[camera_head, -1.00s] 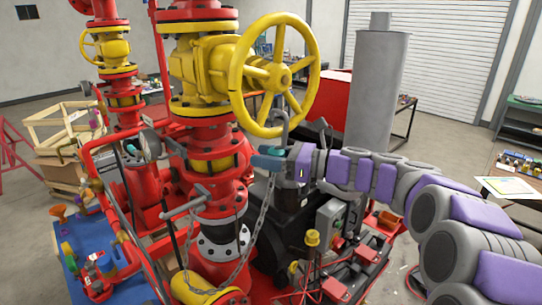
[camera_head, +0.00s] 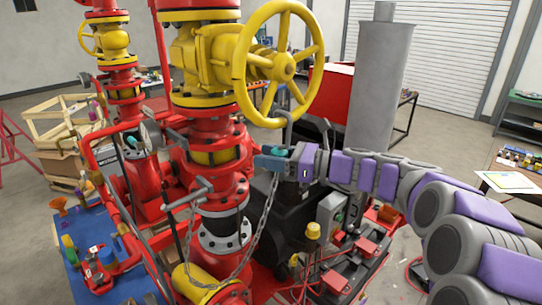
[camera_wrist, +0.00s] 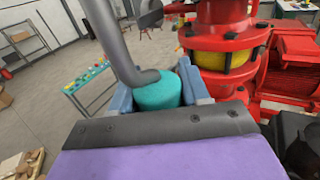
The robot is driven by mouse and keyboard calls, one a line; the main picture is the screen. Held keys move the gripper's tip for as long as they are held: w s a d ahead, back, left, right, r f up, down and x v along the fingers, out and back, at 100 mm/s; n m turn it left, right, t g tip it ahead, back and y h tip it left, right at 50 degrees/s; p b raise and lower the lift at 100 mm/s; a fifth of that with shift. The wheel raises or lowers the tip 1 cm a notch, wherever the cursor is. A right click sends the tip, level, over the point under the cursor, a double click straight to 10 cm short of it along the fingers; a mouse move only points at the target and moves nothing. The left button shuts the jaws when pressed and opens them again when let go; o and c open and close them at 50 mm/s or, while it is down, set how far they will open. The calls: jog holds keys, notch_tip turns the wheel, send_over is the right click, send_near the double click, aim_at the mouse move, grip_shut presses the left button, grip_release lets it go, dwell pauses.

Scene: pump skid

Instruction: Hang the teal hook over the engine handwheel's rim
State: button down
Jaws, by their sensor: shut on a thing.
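The yellow engine handwheel (camera_head: 319,62) stands upright at the upper middle of the head view, on the side of a red and yellow valve. My gripper (camera_head: 271,159) is below the wheel's lower rim and shut on the teal hook's grip (camera_head: 272,150). The hook's bent grey rod (camera_head: 288,130) rises from the gripper, its top near the lower right rim; I cannot tell whether they touch. In the wrist view the teal grip (camera_wrist: 158,93) sits between the jaws and the grey rod (camera_wrist: 112,45) runs up out of frame, so the hook's tip is hidden there.
A chain (camera_head: 268,205) hangs below my gripper; its upper end is unclear. Red pipework (camera_head: 218,180) stands close left. A grey cylinder (camera_head: 378,85) stands behind right. A smaller yellow handwheel (camera_head: 84,40) is at far left.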

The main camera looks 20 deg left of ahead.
jog(key=c, duration=1)
grip_release()
jog(key=o, duration=0.5)
jog(key=shift+a, duration=0.25)
jog(key=shift+d, duration=0.1)
